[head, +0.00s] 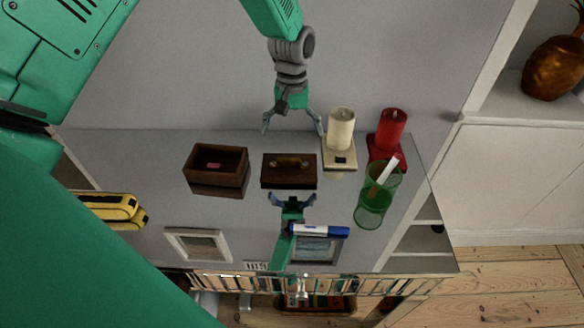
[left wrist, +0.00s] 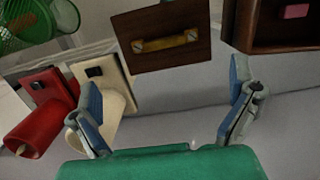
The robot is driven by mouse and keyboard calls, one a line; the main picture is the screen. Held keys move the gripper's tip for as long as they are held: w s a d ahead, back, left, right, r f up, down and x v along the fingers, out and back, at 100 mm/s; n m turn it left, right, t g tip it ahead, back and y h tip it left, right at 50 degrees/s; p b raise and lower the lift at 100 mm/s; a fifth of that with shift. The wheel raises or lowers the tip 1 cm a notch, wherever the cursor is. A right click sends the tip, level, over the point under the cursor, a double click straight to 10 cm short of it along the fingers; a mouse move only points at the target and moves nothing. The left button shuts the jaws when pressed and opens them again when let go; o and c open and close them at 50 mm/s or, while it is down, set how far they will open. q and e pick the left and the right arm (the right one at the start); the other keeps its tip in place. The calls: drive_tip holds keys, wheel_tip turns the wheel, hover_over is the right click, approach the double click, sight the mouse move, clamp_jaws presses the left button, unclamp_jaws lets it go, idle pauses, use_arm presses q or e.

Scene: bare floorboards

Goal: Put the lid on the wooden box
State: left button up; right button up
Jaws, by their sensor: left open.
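The wooden box (head: 217,180) is dark brown and open, with a small pink thing inside; its corner also shows at the right of the left wrist view (left wrist: 275,42). The dark brown lid (head: 290,180) with a lighter handle (head: 290,162) lies to its right, apart from it. The lid also shows in the left wrist view (left wrist: 160,60), handle towards the camera (left wrist: 166,41). My left gripper (head: 293,130) is open and empty, behind the lid and apart from it, fingers spread wide. In the left wrist view the lid is just beyond the fingertips (left wrist: 163,77). My right gripper is not seen.
A cream candle (head: 341,128) and a red candle (head: 391,129) stand right of the lid. A green tumbler (head: 376,195) holds a white stick. In front lie a blue marker (head: 320,231) and picture frames (head: 198,245). What looks like my gripper's reflection shows in the glossy top.

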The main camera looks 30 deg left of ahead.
sight(288, 158)
use_arm(q)
drive_tip(key=f, duration=0.4)
drive_tip(key=shift+s+a+f, duration=0.15)
drive_tip(key=shift+a+f, duration=0.1)
drive_tip(key=shift+a, duration=0.05)
drive_tip(key=shift+s+a+f, duration=0.1)
drive_tip(key=shift+a+f, duration=0.15)
drive_tip(key=shift+f, duration=0.35)
drive_tip(key=shift+s+d+f+p, duration=0.1)
drive_tip(key=shift+d+f, duration=0.15)
drive_tip(key=shift+f, duration=0.45)
drive_tip(key=shift+s+d+f+p, duration=0.15)
drive_tip(key=shift+d+f, duration=0.15)
drive_tip(key=shift+f, duration=0.45)
drive_tip(key=shift+s+d+f+p, duration=0.1)
drive_tip(key=shift+d+f, duration=0.15)
drive_tip(key=shift+f, duration=0.45)
drive_tip(key=shift+a, duration=0.35)
drive_tip(key=c, duration=1.3)
